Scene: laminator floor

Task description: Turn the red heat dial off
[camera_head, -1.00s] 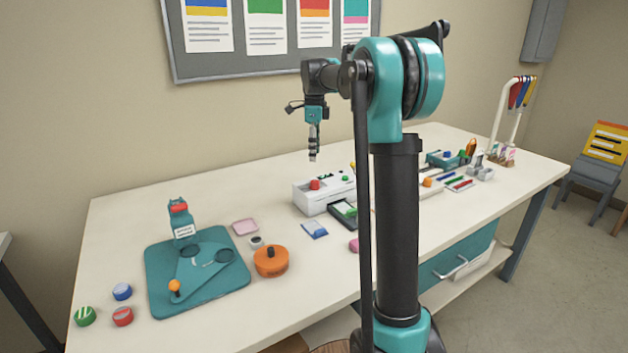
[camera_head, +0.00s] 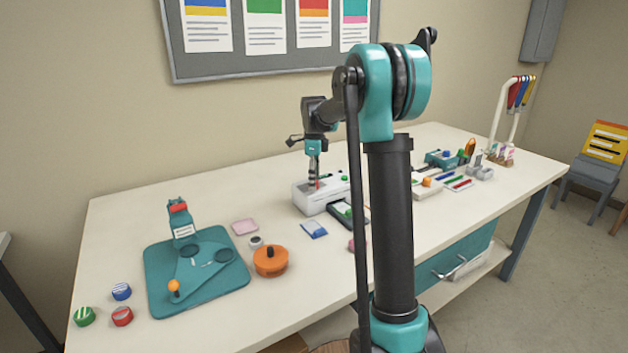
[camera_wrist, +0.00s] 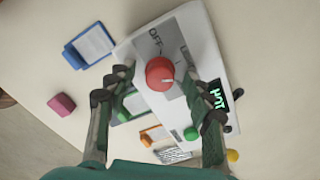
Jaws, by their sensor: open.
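The white laminator (camera_head: 311,199) stands on the table, and my gripper (camera_head: 314,184) is right above its left part. In the wrist view the red heat dial (camera_wrist: 160,73) sits on a grey panel of the laminator (camera_wrist: 204,62), with the words OFF and, partly hidden, another label beside it. A pale pointer mark on the dial faces the side away from OFF. A green display (camera_wrist: 217,98) seems to read HOT. My gripper (camera_wrist: 164,95) is open, its fingers on either side of and apart, with the dial between and just beyond them. In the head view the fingers mostly cover the dial.
A green button (camera_wrist: 191,133) is on the laminator near the right finger. A blue card holder (camera_head: 314,229) and a dark green tray (camera_head: 349,213) lie in front. An orange pot (camera_head: 270,261) and a teal mat (camera_head: 160,290) are at left.

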